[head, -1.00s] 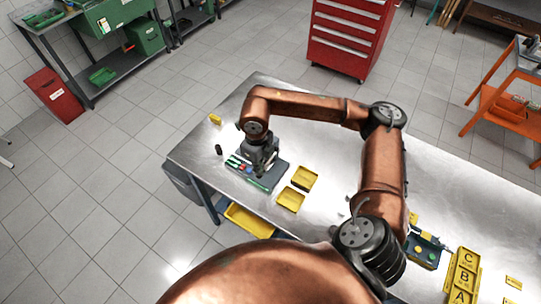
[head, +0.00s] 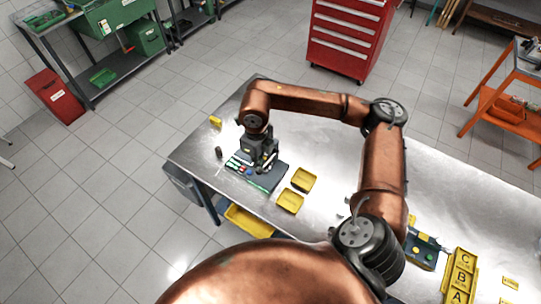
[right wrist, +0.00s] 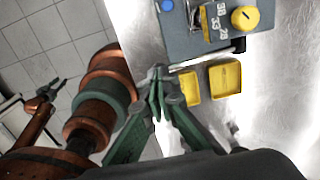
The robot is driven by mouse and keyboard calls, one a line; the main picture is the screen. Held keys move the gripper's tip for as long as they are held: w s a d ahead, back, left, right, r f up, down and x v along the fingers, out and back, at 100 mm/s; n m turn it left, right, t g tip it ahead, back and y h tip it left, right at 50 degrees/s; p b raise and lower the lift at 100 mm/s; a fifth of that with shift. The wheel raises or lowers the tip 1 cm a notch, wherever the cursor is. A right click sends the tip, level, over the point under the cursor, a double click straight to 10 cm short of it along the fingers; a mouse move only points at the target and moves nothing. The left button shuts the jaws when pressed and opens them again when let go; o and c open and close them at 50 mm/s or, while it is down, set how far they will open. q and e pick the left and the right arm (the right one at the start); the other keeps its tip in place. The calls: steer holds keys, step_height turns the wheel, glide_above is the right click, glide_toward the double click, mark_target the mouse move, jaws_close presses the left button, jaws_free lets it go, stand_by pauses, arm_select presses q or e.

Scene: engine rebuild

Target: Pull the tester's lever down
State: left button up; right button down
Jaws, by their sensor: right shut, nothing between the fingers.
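The tester (head: 247,176) is a grey-blue box near the left end of the metal table. In the right wrist view the tester (right wrist: 180,43) shows a blue button, a yellow knob, printed numbers and a metal part between them. A pale rod with a dark end (right wrist: 205,60) lies along its near edge; I cannot tell whether this is the lever. My right gripper (head: 265,165) is over the tester in the head view, partly covering it. In the wrist view the right gripper (right wrist: 158,72) is shut and empty, left of the rod. My left gripper (right wrist: 48,90) shows small with prongs apart.
Two yellow trays (head: 303,179) (head: 290,201) stand right of the tester. A small dark cylinder (head: 219,152) and a yellow block (head: 216,121) stand left of it. A lettered yellow holder (head: 462,275) is at the right. Bare table lies beyond the trays.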

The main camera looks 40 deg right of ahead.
steer(key=shift+w+d+r+p, duration=0.1)
steer(key=shift+r+p, duration=0.55)
steer(key=shift+r, duration=0.9)
steer(key=shift+d+r+p, duration=0.1)
steer(key=shift+r+p, duration=0.55)
steer(key=shift+r, duration=0.85)
steer(key=shift+f, duration=0.1)
